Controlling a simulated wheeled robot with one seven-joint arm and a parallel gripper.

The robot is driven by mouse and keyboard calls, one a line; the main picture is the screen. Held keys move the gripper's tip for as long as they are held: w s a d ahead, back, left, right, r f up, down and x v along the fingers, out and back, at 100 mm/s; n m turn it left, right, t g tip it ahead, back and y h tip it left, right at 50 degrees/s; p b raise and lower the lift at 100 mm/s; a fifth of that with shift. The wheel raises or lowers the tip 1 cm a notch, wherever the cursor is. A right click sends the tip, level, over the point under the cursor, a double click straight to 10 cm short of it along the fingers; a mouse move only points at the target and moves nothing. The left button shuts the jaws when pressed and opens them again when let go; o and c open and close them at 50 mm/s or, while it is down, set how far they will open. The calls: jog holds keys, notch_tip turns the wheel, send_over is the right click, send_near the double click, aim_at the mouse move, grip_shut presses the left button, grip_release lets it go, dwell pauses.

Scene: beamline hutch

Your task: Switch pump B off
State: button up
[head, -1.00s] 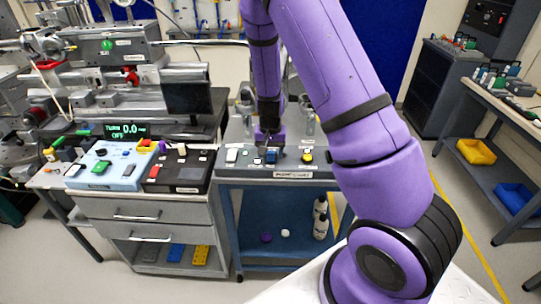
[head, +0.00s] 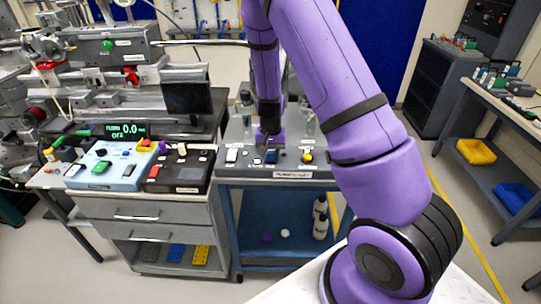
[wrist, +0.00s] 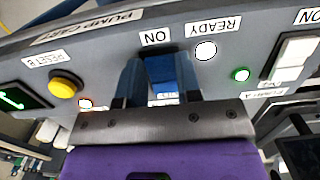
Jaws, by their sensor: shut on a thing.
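The pump cart panel (head: 228,171) is in the middle of the head view. My gripper (head: 268,142) points down at it from above. In the wrist view, my gripper (wrist: 158,78) has its two fingers on either side of a blue rocker switch (wrist: 161,72) and is shut on it. An "ON" label sits at the switch's far end; its other label is mostly hidden by my gripper. A yellow button (wrist: 66,85) marked "RESET B" and a lit orange-white lamp (wrist: 86,104) are to the left. A white rocker switch (wrist: 294,58), with a "PUMP A" label near it, is to the right.
A white lamp (wrist: 205,50) marked "READY" and a green lamp (wrist: 241,74) are near the blue switch. Left of the cart are a blue control box (head: 110,182), a black control box (head: 190,187) and a green-text display (head: 125,131). Bottles stand on the cart's lower shelf.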

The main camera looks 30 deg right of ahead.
aim_at(271, 153)
jog(key=shift+w+d+r+g+y, duration=0.1)
jog(key=shift+g+y, duration=0.2)
jog(key=shift+g, duration=0.15)
jog(key=shift+w+d+r+g+y, duration=0.1)
jog(key=shift+g+y, duration=0.2)
jog(key=shift+g, duration=0.15)
jog(key=o, duration=0.9)
jog(key=v, duration=1)
jog(key=shift+w+r, duration=0.1)
jog(key=shift+r, duration=0.25)
